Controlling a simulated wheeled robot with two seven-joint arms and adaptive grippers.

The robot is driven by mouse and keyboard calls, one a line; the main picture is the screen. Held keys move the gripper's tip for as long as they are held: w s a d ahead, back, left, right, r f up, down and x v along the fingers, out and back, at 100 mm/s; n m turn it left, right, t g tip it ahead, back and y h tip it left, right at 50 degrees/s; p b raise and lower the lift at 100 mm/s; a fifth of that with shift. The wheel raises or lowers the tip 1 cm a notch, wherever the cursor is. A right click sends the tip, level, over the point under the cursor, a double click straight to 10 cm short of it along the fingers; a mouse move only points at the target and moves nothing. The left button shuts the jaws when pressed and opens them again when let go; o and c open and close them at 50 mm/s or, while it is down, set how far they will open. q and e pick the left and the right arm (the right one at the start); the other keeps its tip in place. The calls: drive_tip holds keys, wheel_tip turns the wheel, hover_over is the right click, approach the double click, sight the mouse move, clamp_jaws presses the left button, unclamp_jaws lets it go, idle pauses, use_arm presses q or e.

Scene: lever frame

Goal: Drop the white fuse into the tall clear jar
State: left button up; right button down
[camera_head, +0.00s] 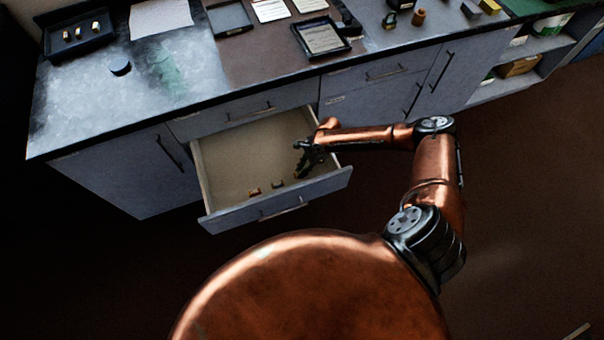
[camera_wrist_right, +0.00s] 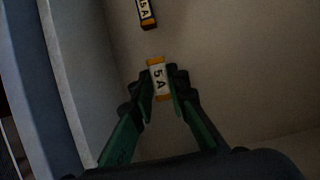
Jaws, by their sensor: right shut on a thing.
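The white fuse (camera_wrist_right: 159,78), marked "5 A" with gold end caps, sits between the fingertips of my right gripper (camera_wrist_right: 161,84) in the right wrist view. The right gripper (camera_head: 301,170) is shut on it, inside the open drawer (camera_head: 240,158). In the head view this fuse is too small to make out at the fingers. A faint greenish see-through shape (camera_head: 166,72) stands on the left part of the counter. It may be the tall clear jar, but its outline is unclear. My left gripper is not in view.
Small pieces (camera_head: 254,192) lie near the drawer front (camera_head: 285,201). The counter holds a dark tray (camera_head: 76,37) with gold-coloured pieces, a black round object (camera_head: 120,68) and a framed tray (camera_head: 321,37).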

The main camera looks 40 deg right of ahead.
wheel_tip(320, 180, up, 7)
drive_tip(key=shift+r+p, duration=0.1)
drive_tip(key=shift+p, duration=0.75)
